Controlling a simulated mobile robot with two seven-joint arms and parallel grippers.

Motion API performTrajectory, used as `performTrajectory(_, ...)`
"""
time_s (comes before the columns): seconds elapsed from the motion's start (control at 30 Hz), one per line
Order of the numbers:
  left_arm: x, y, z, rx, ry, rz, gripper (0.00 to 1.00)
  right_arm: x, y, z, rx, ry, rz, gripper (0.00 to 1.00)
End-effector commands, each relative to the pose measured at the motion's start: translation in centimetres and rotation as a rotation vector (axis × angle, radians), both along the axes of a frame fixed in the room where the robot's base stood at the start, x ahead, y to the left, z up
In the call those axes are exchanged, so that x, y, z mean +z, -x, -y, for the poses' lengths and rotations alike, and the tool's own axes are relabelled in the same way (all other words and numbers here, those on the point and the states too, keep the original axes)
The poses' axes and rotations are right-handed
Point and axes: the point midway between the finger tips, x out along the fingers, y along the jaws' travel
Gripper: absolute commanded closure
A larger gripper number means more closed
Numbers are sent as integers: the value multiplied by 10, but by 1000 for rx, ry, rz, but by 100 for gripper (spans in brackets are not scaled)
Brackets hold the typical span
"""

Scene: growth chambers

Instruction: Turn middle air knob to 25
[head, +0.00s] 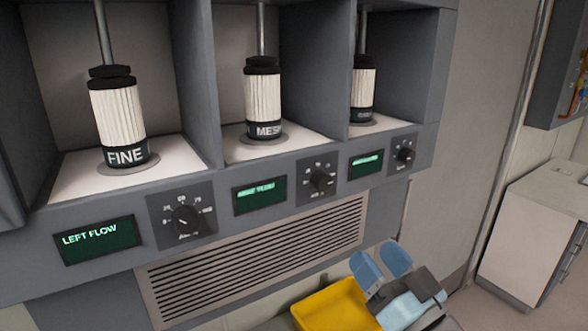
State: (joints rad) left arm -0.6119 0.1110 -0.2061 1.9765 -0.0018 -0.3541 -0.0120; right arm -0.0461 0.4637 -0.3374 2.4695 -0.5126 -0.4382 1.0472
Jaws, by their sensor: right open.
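The middle air knob (321,180) is a black dial on a dark scale plate, under the chamber with the "MESH"-like filter. Its pointer and scale marks are too small to read. The middle display (259,194) left of it shows green text that I cannot read clearly. My right gripper (380,259) is at the lower right, below the panel and apart from the knob. Its two blue fingers are spread and nothing shows between them. My left gripper is out of view.
The left knob (187,220) and right knob (404,155) sit on the same panel. Filters marked "FINE" (118,118) and others stand in the chambers above. A vent grille (255,262) lies below. A white cabinet (530,235) stands at right.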

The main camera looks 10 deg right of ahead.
Motion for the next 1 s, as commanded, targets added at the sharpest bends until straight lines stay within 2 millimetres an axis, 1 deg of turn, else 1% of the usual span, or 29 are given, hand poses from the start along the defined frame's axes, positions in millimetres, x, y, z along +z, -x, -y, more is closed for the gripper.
performTrajectory(0.03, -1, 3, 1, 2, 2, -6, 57, 10, 2, 0, 8, -8, 17, 39)
performTrajectory(0.1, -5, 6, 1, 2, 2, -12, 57, 14, 3, 0, 11, -17, 27, 39)
performTrajectory(0.17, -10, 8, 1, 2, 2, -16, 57, 14, 2, -1, 12, -20, 31, 39)
performTrajectory(0.33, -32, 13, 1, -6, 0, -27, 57, 12, -5, -2, 11, -26, 35, 39)
performTrajectory(0.6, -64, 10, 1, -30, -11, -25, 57, 16, -16, -6, 11, -25, 35, 39)
performTrajectory(0.77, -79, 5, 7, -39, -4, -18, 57, 18, -20, -8, 11, -16, 32, 39)
performTrajectory(0.8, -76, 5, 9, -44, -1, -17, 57, 24, -24, -9, 10, -13, 30, 39)
performTrajectory(0.83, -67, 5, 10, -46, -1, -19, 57, 33, -32, -12, 10, -15, 27, 39)
performTrajectory(1.0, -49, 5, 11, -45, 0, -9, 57, 47, -66, -23, 10, -15, 27, 39)
